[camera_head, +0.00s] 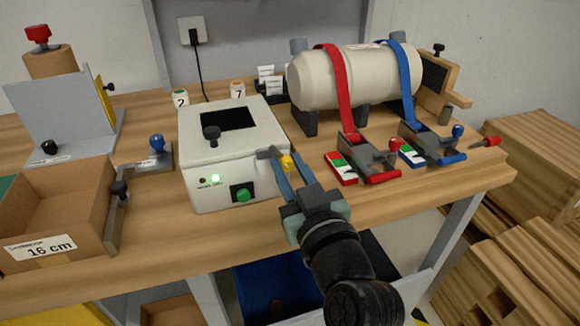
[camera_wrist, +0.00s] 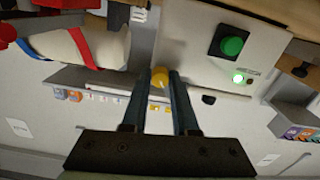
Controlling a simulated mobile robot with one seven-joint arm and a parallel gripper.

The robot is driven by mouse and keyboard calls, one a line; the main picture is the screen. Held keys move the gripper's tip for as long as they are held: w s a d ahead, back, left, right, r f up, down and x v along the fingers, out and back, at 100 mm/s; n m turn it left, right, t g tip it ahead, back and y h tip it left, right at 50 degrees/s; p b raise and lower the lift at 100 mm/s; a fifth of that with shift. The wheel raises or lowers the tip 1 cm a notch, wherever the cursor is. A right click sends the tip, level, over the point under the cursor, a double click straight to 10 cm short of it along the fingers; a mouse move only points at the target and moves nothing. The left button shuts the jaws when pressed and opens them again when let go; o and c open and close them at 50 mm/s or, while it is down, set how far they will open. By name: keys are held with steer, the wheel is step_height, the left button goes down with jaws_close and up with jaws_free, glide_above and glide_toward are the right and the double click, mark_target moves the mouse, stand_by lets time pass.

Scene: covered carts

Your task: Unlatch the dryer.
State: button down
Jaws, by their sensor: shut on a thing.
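The dryer (camera_head: 215,165) is a white box on the wooden bench, with a dark window and a black knob on its top. Its front has a green button (camera_head: 243,195) and a lit green lamp, both also visible in the wrist view (camera_wrist: 232,46). A grey latch piece with a yellow knob (camera_head: 287,162) sits at its right front corner. My gripper (camera_head: 284,171) reaches in from the lower right, shut on the yellow knob (camera_wrist: 158,79), which shows between the two fingertips in the wrist view. Part of the latch is hidden by my fingers.
A cream tank (camera_head: 375,78) with red and blue straps stands at the back right. Red (camera_head: 361,160) and blue (camera_head: 432,146) strap buckles lie right of my gripper. A box marked 16 cm (camera_head: 45,243) and a blue-knobbed clamp (camera_head: 156,150) are at left.

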steer(key=shift+r, duration=0.15)
steer(key=m+p, duration=0.2)
steer(key=m, duration=0.2)
steer(key=shift+r+m+p, duration=0.1)
steer(key=shift+m+p, duration=0.3)
steer(key=m+p, duration=0.2)
steer(key=m, duration=0.2)
steer(key=shift+d+m, duration=0.15)
steer(key=shift+m, duration=0.15)
steer(key=shift+p, duration=0.3)
steer(key=shift+d, duration=0.1)
steer(key=c, duration=0.7)
jaws_free()
